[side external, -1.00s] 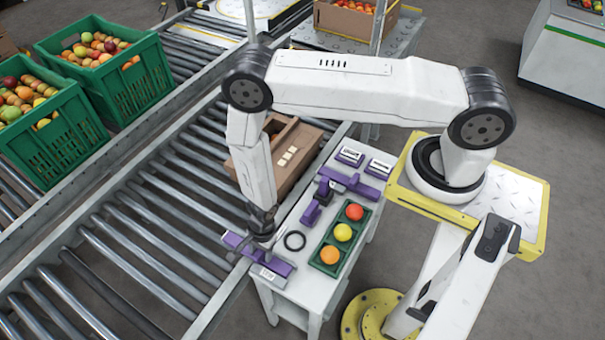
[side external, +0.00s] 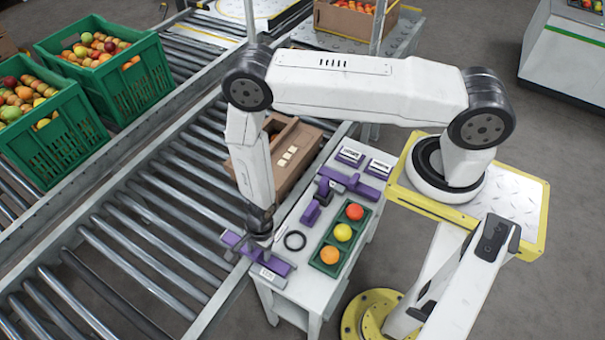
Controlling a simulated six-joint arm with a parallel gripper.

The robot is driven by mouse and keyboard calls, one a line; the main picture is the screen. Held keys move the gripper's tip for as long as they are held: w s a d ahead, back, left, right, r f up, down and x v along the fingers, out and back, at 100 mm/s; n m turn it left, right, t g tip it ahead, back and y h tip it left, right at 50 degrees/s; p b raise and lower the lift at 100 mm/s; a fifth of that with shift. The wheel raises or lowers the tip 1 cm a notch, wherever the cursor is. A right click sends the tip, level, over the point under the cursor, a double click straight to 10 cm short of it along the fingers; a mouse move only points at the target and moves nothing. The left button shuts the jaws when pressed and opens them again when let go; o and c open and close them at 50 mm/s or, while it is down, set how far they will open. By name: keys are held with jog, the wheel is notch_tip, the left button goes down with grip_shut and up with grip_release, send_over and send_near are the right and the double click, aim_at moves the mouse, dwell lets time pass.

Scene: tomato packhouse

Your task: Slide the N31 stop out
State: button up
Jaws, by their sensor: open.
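A purple stop assembly (side external: 272,265) with a small white label sits at the near left corner of a white stand, reaching over the conveyor's edge. My gripper (side external: 262,248) points down just above it, open; its fingertips are small and partly hidden, so I cannot tell if they touch it. A second purple assembly (side external: 348,183) lies farther back on the stand, with an upright purple block (side external: 311,212) beside it. The labels are too small to read, so I cannot tell which part is N31.
Two labelled blocks (side external: 350,157) are at the back. A cardboard box (side external: 300,160) stands on the roller conveyor (side external: 150,235), whose near rollers are bare.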

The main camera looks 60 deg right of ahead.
jog(key=shift+s, duration=0.4)
jog(key=shift+v, duration=2)
jog(key=shift+w+d, duration=0.1)
jog(key=shift+r, duration=0.1)
